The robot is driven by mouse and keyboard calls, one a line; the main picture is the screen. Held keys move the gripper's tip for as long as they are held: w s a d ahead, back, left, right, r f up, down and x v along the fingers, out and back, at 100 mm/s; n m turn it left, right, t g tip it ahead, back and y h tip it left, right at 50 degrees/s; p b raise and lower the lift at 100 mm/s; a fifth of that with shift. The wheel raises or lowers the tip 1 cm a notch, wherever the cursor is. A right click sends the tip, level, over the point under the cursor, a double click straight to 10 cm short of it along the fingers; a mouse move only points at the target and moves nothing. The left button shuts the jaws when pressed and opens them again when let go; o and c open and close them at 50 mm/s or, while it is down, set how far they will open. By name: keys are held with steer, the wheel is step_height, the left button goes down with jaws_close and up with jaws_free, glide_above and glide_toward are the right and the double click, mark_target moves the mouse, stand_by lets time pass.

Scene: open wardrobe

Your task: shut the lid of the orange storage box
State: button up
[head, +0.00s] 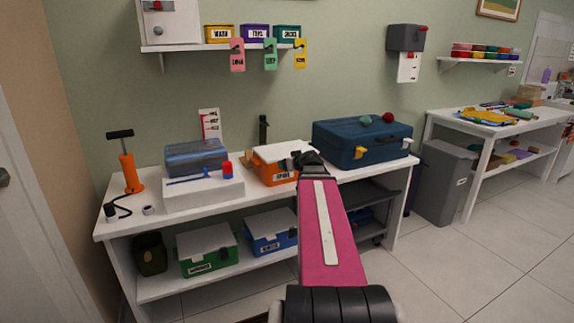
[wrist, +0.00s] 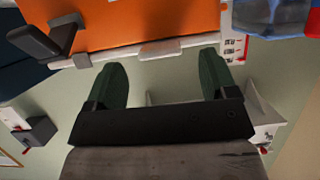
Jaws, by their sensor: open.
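The orange storage box (head: 268,174) stands on the white workbench, left of the blue suitcase. Its pale lid (head: 285,149) shows over the top, but I cannot tell from here whether it lies flat or is tilted. My gripper (head: 306,160) is at the box's right side and hides part of it. In the wrist view my gripper (wrist: 161,64) has its two green fingers spread with nothing between them. The orange surface of the box (wrist: 150,22) fills the top of that view, with a pale edge and a dark latch-like part (wrist: 50,40) just beyond the fingertips.
The blue suitcase (head: 362,145) stands close on the right with small balls on top. A white box with a blue clear case (head: 196,157) is on the left, beside an orange pump (head: 129,172). Green (head: 206,249) and blue (head: 270,232) boxes sit on the lower shelf.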

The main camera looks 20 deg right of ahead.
steer(key=v, duration=0.6)
stand_by(0.3)
steer(key=s+a+f+g+y, duration=0.25)
steer(key=a+f+g, duration=0.45)
steer(key=a+f, duration=0.95)
steer(key=s+a+f+g+h, duration=0.3)
steer(key=s+a+f+g, duration=0.3)
steer(key=s+a+f, duration=0.2)
step_height(320, 180, down, 4)
steer(key=s, duration=0.2)
steer(key=shift+s+a+f+m, duration=0.15)
steer(key=shift+s+a+m, duration=0.15)
steer(key=shift+a+m, duration=0.1)
steer(key=shift+h, duration=0.25)
